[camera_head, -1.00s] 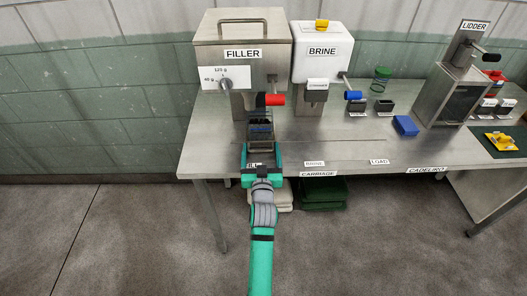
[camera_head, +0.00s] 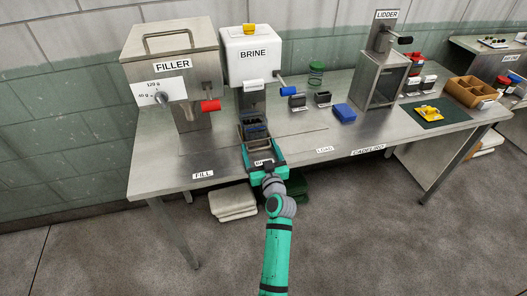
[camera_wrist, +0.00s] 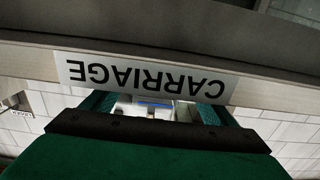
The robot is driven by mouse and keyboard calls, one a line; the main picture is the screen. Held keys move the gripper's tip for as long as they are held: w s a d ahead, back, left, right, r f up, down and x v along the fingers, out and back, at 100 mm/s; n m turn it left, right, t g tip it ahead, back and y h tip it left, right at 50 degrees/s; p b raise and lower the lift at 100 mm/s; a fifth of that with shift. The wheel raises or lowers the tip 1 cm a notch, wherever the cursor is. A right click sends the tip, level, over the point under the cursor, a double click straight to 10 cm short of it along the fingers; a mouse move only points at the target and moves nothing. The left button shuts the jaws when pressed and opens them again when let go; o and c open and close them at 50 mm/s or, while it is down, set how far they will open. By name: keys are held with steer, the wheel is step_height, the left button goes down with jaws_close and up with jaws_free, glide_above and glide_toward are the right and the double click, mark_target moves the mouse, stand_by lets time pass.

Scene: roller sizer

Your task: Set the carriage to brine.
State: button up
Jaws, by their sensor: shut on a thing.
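The carriage (camera_head: 259,147) is a grey metal slide on the table, with a dark holder (camera_head: 255,131) at its back end. It stands in line with the white BRINE machine (camera_head: 253,57), below its spout. The BRINE position label (camera_head: 263,162) on the table edge is partly covered by my gripper. My green gripper (camera_head: 264,168) is shut at the carriage's front end; the exact grip is hidden. In the wrist view, the upside-down CARRIAGE label (camera_wrist: 146,78) lies across the view in front of my gripper (camera_wrist: 160,112).
The steel FILLER (camera_head: 171,68) with a red handle stands left of the brine machine. The FILL label (camera_head: 203,174) is uncovered to the left, the LOAD label (camera_head: 325,150) to the right. A blue block (camera_head: 344,110) and the LIDDER (camera_head: 381,75) stand further right.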

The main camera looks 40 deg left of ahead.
steer(key=shift+w+d, duration=0.15)
steer(key=shift+w, duration=0.05)
steer(key=o, duration=1.5)
steer(key=v, duration=1)
steer(key=shift+s+d, duration=0.25)
steer(key=shift+s, duration=0.05)
